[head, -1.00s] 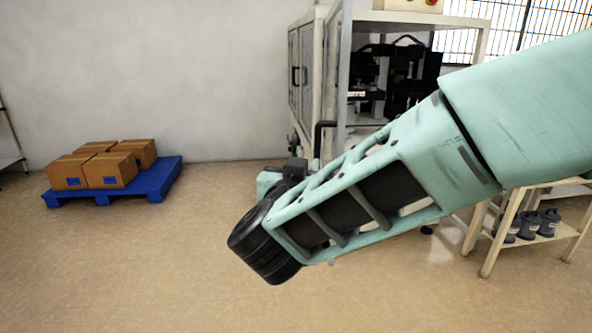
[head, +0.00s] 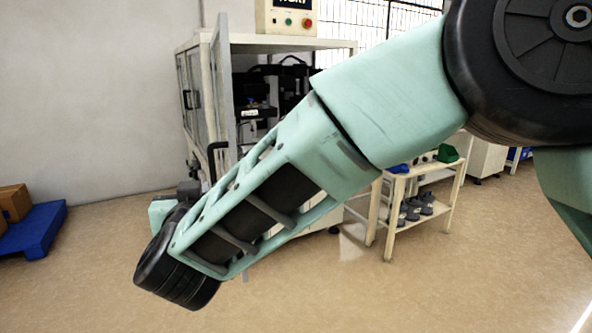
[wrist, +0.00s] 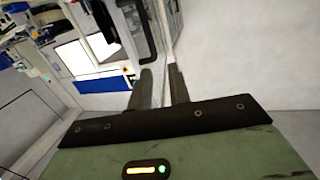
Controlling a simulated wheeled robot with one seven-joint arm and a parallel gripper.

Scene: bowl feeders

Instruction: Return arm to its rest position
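My arm crosses the head view from the upper right down to the lower left, bent at a large black joint, and hangs over open floor. My gripper shows in the wrist view (wrist: 160,78), with its two dark fingers apart and nothing visible between them. In the head view its end is largely hidden behind my black wrist joint, so its fingers cannot be made out there.
A machine cabinet (head: 191,98) with an open door (head: 220,90) stands behind my forearm. A low shelf stand (head: 400,228) with grey cups (head: 412,209) is at the right. A blue pallet (head: 38,232) with boxes (head: 14,203) is at far left. Floor in front is clear.

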